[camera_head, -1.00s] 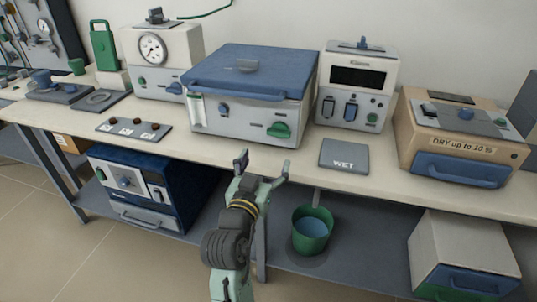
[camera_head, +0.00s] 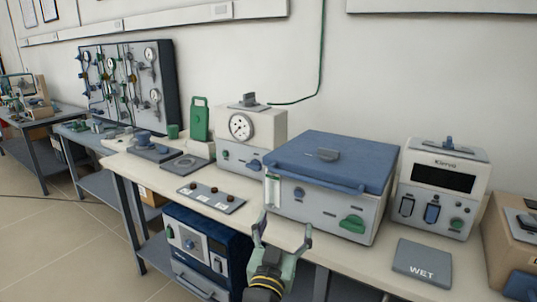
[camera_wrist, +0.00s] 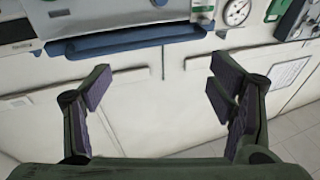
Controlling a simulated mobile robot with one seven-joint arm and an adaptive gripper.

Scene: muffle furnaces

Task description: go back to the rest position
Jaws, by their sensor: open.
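My gripper (camera_head: 282,234) is open and empty at the lower middle of the head view, in front of the bench edge below the blue-lidded furnace (camera_head: 330,160). In the wrist view my gripper (camera_wrist: 165,88) shows both fingers spread wide, with nothing between them. Beyond the fingers there is a pale surface, and a blue handle bar (camera_wrist: 125,40) above. I cannot tell whether the fingers touch anything.
The bench (camera_head: 215,205) holds a dial unit (camera_head: 240,150), a display unit (camera_head: 442,188), a "WET" plate (camera_head: 421,262) and a small plate with three knobs (camera_head: 211,197). A blue unit (camera_head: 203,250) sits below. Open floor (camera_head: 60,240) lies at left.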

